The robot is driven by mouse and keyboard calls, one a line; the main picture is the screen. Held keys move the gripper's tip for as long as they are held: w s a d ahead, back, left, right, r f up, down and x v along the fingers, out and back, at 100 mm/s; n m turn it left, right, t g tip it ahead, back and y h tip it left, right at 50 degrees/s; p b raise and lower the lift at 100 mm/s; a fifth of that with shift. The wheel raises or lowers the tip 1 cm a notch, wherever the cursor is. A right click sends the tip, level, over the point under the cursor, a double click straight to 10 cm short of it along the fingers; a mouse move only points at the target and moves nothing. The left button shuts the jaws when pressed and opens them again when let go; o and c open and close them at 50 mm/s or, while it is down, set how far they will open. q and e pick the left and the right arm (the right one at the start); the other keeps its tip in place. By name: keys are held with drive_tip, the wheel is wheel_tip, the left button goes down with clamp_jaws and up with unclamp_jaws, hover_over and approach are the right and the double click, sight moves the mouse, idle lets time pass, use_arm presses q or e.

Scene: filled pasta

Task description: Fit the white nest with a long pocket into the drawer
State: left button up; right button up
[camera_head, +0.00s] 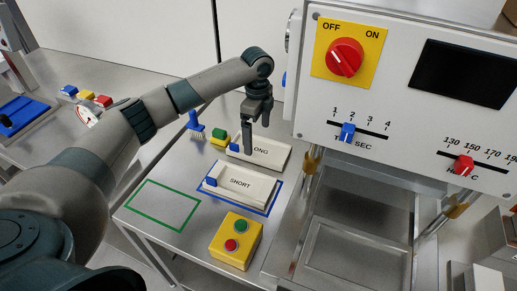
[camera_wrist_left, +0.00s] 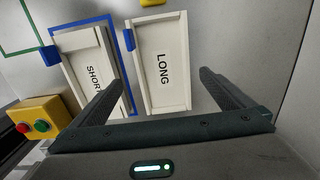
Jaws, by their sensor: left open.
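The white nest marked LONG (camera_head: 270,153) lies on the steel table, with a blue tab at its left end. It also shows in the left wrist view (camera_wrist_left: 163,90). My left gripper (camera_head: 249,145) is open above the LONG nest. In the left wrist view its fingers (camera_wrist_left: 162,80) stand apart with the nest between them in the picture; I cannot tell whether they touch it. The white nest marked SHORT (camera_head: 240,185) lies inside a blue outline, nearer the front. A metal drawer-like frame (camera_head: 350,252) lies under the machine at the right. My right gripper is not in view.
A yellow box with green and red buttons (camera_head: 236,241) stands at the table's front. A green outline (camera_head: 160,207) is empty. A blue brush (camera_head: 195,125) and a green-and-yellow block (camera_head: 220,137) lie behind. The machine panel (camera_head: 400,130) rises at the right.

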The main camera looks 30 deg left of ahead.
sight(259, 150)
use_arm(q)
drive_tip(key=shift+f, duration=0.2)
drive_tip(key=shift+w+f+p, duration=0.1)
drive_tip(key=shift+f+p, duration=0.4)
drive_tip(key=shift+f, duration=0.05)
drive_tip(key=f, duration=0.1)
drive_tip(key=f+p, duration=0.1)
drive_tip(key=f, duration=0.1)
drive_tip(key=shift+w+d, duration=0.1)
drive_tip(key=shift+w, duration=0.1)
drive_tip(key=shift+f, duration=0.5)
drive_tip(key=c, duration=1.1)
